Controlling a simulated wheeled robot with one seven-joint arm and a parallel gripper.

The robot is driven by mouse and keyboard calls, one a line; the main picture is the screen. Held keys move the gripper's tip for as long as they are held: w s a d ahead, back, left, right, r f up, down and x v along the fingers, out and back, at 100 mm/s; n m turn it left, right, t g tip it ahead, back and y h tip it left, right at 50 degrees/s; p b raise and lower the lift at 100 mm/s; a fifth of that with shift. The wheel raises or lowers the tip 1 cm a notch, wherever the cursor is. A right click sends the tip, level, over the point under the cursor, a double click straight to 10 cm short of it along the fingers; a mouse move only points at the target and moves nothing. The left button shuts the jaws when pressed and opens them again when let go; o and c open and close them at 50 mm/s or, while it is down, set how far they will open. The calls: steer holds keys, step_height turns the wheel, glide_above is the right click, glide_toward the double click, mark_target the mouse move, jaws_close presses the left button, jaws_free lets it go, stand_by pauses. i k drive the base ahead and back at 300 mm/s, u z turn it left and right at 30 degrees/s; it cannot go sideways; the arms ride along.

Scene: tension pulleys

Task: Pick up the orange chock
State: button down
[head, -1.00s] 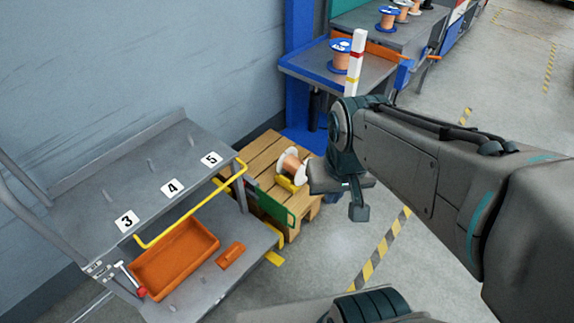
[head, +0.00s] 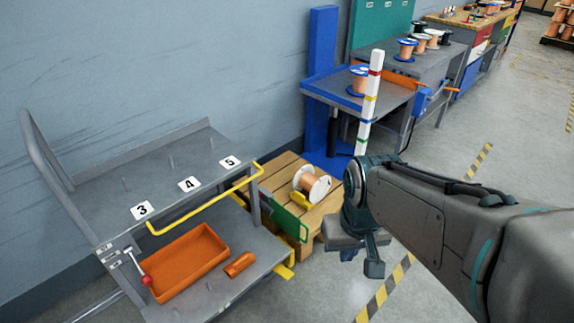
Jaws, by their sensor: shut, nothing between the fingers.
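The orange chock (head: 239,265) is a small block lying on the lower shelf of a grey cart (head: 215,298), just right of an orange tray (head: 185,291). It is apart from the tray. My gripper (head: 374,268) hangs at the end of my arm, right of the cart and above the floor. It is shut and empty, well apart from the chock. Its fingers are partly hidden by the gripper body.
The cart's upper shelf carries labels 3, 4 and 5, and a yellow bar (head: 205,209) runs along its edge. A wooden pallet (head: 275,178) with a copper spool (head: 312,182) stands behind. A striped white post (head: 370,100) rises behind my arm. Open floor lies right.

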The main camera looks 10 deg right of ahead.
mark_target(238, 265)
steer(key=u, duration=0.5)
steer(key=k, duration=1.2)
steer(key=u, duration=1.1)
steer(key=i, duration=1.15)
steer(key=z, duration=1.05)
steer(key=i, duration=0.6)
